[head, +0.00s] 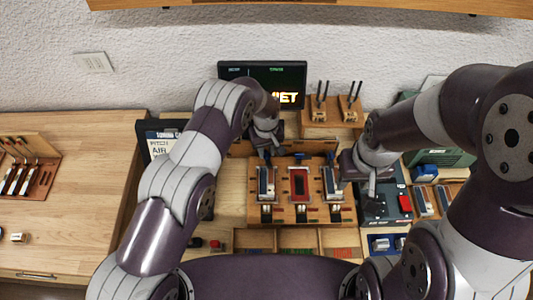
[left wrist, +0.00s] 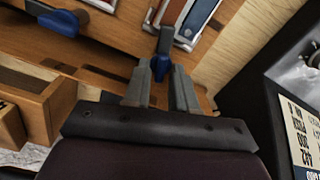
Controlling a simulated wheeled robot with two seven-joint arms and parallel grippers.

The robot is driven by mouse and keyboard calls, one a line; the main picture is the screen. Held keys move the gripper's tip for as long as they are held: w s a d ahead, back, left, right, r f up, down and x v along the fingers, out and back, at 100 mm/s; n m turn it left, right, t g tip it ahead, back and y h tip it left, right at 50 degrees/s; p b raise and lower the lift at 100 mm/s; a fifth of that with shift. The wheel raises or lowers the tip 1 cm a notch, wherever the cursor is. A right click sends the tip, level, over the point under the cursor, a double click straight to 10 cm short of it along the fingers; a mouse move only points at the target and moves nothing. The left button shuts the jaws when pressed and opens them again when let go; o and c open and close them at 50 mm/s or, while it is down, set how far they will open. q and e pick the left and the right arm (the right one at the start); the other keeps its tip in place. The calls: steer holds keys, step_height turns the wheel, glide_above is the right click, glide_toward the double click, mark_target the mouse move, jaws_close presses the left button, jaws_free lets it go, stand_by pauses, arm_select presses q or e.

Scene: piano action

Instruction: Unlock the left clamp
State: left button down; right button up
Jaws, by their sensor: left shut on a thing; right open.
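The left clamp's blue handle (left wrist: 163,52) shows in the left wrist view between the fingers of my left gripper (left wrist: 160,88), which is shut on it. In the head view my left gripper (head: 268,150) is at the back left of the wooden action board (head: 316,214), and it hides the clamp there. Another blue-handled clamp (left wrist: 60,22) shows in the left wrist view at upper left. My right gripper (head: 371,190) is open and empty, just right of the board.
The board carries blocks, one of them red (head: 299,182). A dark device (head: 385,207) with a red part stands right of the board. A screen (head: 285,75) stands behind. Open wooden compartments (head: 298,240) lie in front. The left worktop (head: 85,190) has bare room.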

arm_select(q)
steer(key=n+b, duration=0.3)
steer(key=shift+a+f+n, duration=0.1)
steer(key=shift+f+n, duration=0.15)
steer(key=shift+n, duration=0.15)
steer(key=n+b, duration=0.3)
steer(key=shift+s+n, duration=0.1)
steer(key=shift+n, duration=0.2)
steer(key=n+b, duration=0.1)
steer(key=n, duration=0.2)
steer(key=shift+r+n+b, duration=0.15)
steer(key=shift+n+b, duration=0.15)
steer(key=shift+b, duration=0.1)
steer(key=shift+s+r+n+b, duration=0.1)
steer(key=shift+n+b, duration=0.55)
steer(key=shift+n, duration=1.15)
steer(key=c, duration=1)
jaws_free()
steer(key=shift+o, duration=0.2)
